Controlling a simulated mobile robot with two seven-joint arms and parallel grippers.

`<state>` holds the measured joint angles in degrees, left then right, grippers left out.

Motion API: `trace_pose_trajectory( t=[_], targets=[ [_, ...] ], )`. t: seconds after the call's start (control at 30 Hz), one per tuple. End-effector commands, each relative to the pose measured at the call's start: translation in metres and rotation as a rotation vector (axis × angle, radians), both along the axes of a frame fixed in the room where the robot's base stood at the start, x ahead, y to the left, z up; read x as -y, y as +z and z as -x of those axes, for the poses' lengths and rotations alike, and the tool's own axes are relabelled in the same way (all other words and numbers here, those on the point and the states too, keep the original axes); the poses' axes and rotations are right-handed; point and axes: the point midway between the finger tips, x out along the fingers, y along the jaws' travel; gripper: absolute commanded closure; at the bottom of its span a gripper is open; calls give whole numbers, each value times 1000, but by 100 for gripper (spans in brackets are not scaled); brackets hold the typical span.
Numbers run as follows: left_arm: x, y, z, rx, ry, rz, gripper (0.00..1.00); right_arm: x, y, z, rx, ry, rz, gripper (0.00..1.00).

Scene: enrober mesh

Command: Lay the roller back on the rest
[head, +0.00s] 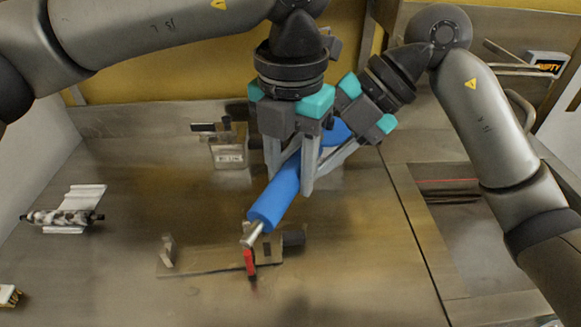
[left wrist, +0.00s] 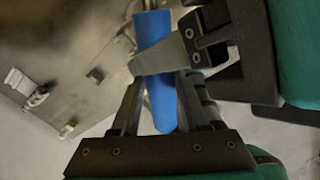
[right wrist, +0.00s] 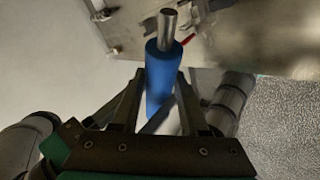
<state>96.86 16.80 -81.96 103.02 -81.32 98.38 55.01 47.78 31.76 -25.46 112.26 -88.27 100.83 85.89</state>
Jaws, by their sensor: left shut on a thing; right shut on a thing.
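The blue roller (head: 275,200) has a bare metal shaft at its near end and is held aslant above the bench, near end toward the bottom of the head view. My left gripper (head: 291,182) is shut on it around the middle. My right gripper (head: 326,152) is shut on it farther back, where the fingers partly hide it. The roller also shows between the fingers in the left wrist view (left wrist: 160,85) and right wrist view (right wrist: 160,80). A low metal plate with upright brackets (head: 205,262) and a red lever (head: 249,262) lies below the near shaft end; I cannot tell whether it is the rest.
A speckled roller (head: 62,217) lies across a white holder (head: 85,195) at the left. A small metal box with a label (head: 229,155) stands at the back. A recessed opening (head: 450,190) lies right of the bench seam. The bench's left middle is clear.

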Motion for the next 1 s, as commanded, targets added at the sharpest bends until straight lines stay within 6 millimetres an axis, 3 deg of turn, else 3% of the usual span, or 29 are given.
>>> trace_pose_trajectory(
  t=[0.07,0.1,0.4,0.73,1.0],
  targets=[
    [3,1,2,-2,-8,8,100,-1,1,-1,3,-2,-5,100],
    [3,1,2,-1,-8,10,100,-1,1,-1,3,-2,-5,54],
    [2,1,1,-1,-5,7,100,-1,0,0,1,-1,-3,21],
    [1,1,1,0,-3,4,100,3,4,-1,1,-3,-1,21],
    [1,1,1,0,-3,4,100,36,41,-5,4,-7,0,21]
  ],
)
